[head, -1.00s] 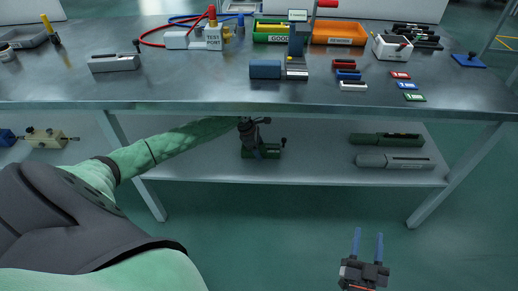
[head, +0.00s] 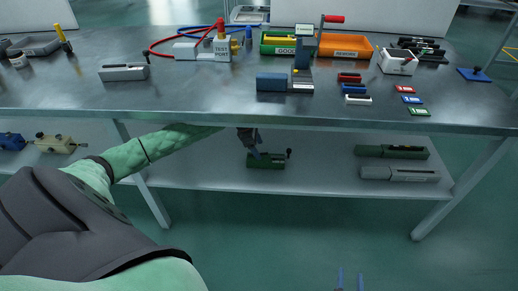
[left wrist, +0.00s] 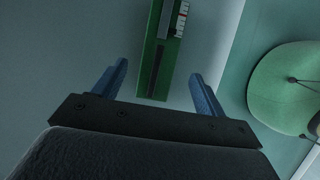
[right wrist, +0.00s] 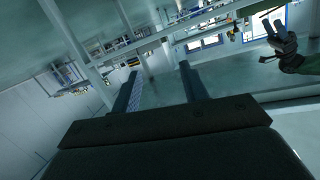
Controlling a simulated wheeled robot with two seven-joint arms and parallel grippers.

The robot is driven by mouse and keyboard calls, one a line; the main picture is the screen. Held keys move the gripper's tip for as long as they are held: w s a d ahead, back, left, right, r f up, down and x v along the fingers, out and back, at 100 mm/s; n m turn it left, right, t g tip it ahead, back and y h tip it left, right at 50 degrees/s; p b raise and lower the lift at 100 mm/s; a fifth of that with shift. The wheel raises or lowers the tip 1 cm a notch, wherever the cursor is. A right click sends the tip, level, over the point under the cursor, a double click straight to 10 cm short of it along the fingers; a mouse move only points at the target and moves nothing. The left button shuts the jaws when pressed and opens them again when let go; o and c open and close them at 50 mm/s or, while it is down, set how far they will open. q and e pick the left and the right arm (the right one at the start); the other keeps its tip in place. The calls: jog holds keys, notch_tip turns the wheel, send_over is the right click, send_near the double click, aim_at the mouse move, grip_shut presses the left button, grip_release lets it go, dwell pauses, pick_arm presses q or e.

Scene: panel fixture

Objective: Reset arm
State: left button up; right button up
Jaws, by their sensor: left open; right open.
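A green device (head: 266,160) with a small dark knob on its right end sits on the lower shelf. My left arm reaches in under the tabletop, and my left gripper (head: 250,146) is at the device's back left, partly hidden by the table edge. In the left wrist view, the open left fingers (left wrist: 158,85) are empty. The green device (left wrist: 161,60), with a grey strip and white marks, lies ahead between them. My right gripper (head: 350,279) is low in front of the bench, only its blue fingertips showing. Its fingers (right wrist: 160,88) are open and empty.
The steel tabletop (head: 200,98) holds a test port box (head: 221,48), a green bin (head: 280,43), an orange bin (head: 345,46) and a stand with a red handle (head: 333,18). Two long cases (head: 392,152) lie at the shelf's right.

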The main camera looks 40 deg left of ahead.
jog(key=shift+s+f, duration=0.1)
jog(key=shift+f, duration=0.15)
dwell(0.3)
